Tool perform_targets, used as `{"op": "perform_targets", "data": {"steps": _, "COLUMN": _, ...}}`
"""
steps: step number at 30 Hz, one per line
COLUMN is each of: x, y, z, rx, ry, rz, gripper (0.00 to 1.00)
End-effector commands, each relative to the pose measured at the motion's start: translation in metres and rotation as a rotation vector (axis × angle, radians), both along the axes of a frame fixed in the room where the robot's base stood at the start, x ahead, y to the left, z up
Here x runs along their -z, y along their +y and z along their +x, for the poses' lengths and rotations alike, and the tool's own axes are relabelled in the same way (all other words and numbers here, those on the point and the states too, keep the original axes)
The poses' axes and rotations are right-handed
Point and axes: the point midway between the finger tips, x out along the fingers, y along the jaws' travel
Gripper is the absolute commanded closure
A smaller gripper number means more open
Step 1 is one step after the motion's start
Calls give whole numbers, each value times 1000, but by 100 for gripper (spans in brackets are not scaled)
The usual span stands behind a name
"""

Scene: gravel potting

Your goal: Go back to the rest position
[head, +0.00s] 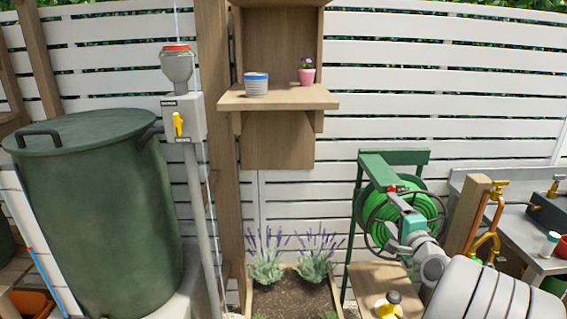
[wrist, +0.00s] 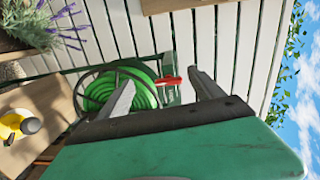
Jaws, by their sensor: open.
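My gripper (wrist: 165,85) is open, with its two grey fingers spread apart and nothing between them. In the wrist view the picture is turned on its side, and the green hand fills the bottom. In the head view my arm comes in from the lower right. My gripper (head: 403,228) is there in front of the green hose reel (head: 437,207), partly covering it. In the wrist view the coiled green hose (wrist: 98,92) shows behind the fingers. I cannot tell the distance between them.
A wooden shelf (head: 285,99) holds a blue-and-white pot (head: 256,86) and a pink flowerpot (head: 307,76). A green barrel (head: 100,215) stands left, beside a grey hopper (head: 177,67). Lavender (head: 315,262) grows below the shelf.

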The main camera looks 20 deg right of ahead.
Motion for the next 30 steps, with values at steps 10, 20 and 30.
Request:
{"op": "perform_targets", "data": {"steps": 10, "x": 18, "y": 278, "z": -19, "rx": -669, "ry": 723, "rz": -713, "gripper": 24}}
{"op": "perform_targets", "data": {"steps": 20, "x": 26, "y": 361, "z": -179, "rx": -1169, "ry": 1109, "rz": -1141, "gripper": 24}}
{"op": "perform_targets", "data": {"steps": 30, "x": 27, "y": 362, "z": -184, "rx": -1184, "ry": 1117, "rz": -1148, "gripper": 24}}
